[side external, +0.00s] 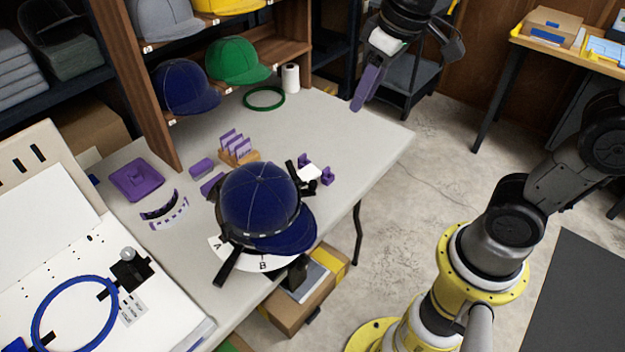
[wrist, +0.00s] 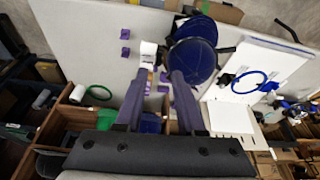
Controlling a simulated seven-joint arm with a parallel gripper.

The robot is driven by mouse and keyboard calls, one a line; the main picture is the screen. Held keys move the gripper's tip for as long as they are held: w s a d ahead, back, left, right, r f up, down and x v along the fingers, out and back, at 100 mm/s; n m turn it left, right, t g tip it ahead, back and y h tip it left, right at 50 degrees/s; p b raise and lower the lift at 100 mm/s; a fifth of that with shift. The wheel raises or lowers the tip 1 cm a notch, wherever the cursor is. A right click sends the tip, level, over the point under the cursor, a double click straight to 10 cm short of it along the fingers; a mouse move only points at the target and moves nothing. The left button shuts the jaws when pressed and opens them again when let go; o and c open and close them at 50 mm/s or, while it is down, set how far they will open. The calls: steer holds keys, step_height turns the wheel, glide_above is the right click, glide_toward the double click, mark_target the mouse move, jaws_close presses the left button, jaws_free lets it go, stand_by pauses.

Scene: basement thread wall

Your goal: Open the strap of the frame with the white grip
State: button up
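A navy cap (side external: 258,197) sits on a dark round frame on the table, brim toward the front right. It also shows in the wrist view (wrist: 192,62). A small white piece (side external: 310,172), possibly the white grip, lies right of the cap beside black parts. A black strap-like bar (side external: 227,267) sticks out at the frame's lower left. Whether the strap is fastened cannot be told. My gripper (side external: 358,104) is raised beyond the table's right back edge, away from the cap. In the wrist view its purple fingers (wrist: 162,74) are apart and empty.
Purple blocks (side external: 327,176) and a wooden holder with purple cards (side external: 239,152) lie around the cap. A blue hoop (side external: 74,279) is at left. A green ring (side external: 264,98) and thread cone (side external: 290,78) stand near the shelf of caps (side external: 237,60). The table's right end (side external: 365,142) is clear.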

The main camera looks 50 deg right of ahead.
steer(key=w+a+f+g, duration=0.2)
steer(key=w+f, duration=0.3)
steer(key=w, duration=0.2)
steer(key=g, duration=0.1)
glide_toward(313, 182)
steer(key=shift+n, duration=0.4)
step_height(313, 182, down, 9)
steer(key=shift+w+f, duration=0.1)
steer(key=shift+f, duration=0.15)
jaws_close()
steer(key=shift+a, duration=0.1)
stand_by(0.7)
